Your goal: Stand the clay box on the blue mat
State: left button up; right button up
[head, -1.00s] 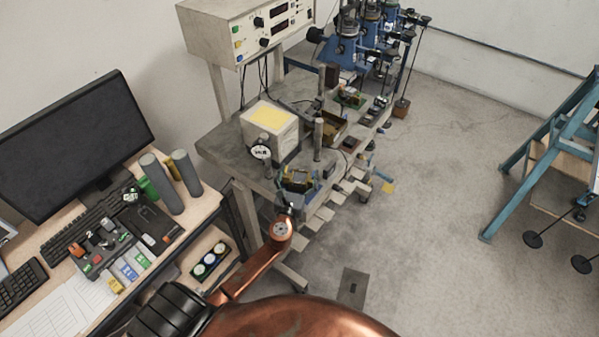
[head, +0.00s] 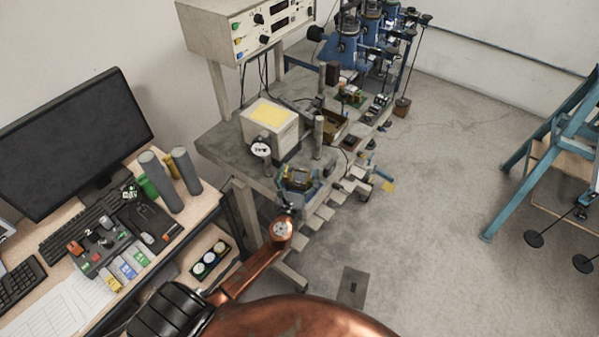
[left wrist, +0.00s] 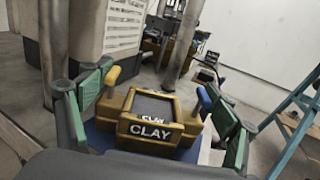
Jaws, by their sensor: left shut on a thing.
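The clay box (left wrist: 152,125) is yellow-brown with a dark inside and a white CLAY label facing the left wrist camera. It looks roughly upright in that view. My left gripper (left wrist: 158,100) has its green-padded fingers on either side of the box and is shut on it. In the head view the gripper (head: 297,181) and the box (head: 299,177) are small, at the front edge of the grey bench. The blue mat (left wrist: 98,138) shows below and beside the box, partly hidden by it. I cannot tell whether box and mat touch. My right gripper is not in view.
On the grey bench (head: 222,145), a white box with a yellow top (head: 271,117) and a round gauge (head: 260,150) stand left of the gripper. A grey post (head: 318,138) stands just behind. A desk with monitor (head: 72,145) is at left.

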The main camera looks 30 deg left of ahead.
pick_arm(q)
jog(key=shift+f+b, duration=0.3)
jog(key=shift+f, duration=0.2)
jog(key=o, duration=2)
jog(key=shift+o, duration=0.2)
jog(key=shift+f, duration=0.1)
jog(key=v, duration=1.2)
